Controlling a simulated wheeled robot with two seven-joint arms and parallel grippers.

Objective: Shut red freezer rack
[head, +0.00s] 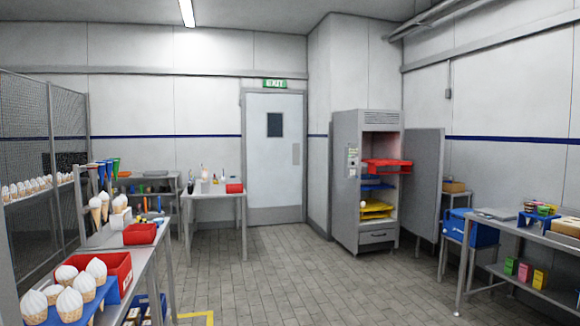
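The red freezer rack (388,165) sticks out of the front of the tall grey freezer (345,200), in its upper part. Below it are a blue rack (377,186) and a yellow rack (376,210). The blue rack seems to lie mostly inside, and the yellow one reaches the front opening. The freezer door (424,185) stands wide open on the right side. Neither of my grippers shows in the head view, and the freezer is several steps away across the room.
The tiled floor (300,275) ahead is clear up to the freezer. A bench with cones (70,302) and red trays (140,233) runs along the left. A steel table (530,240) and a blue cooler box (470,228) stand on the right. A white door (273,170) is at the back.

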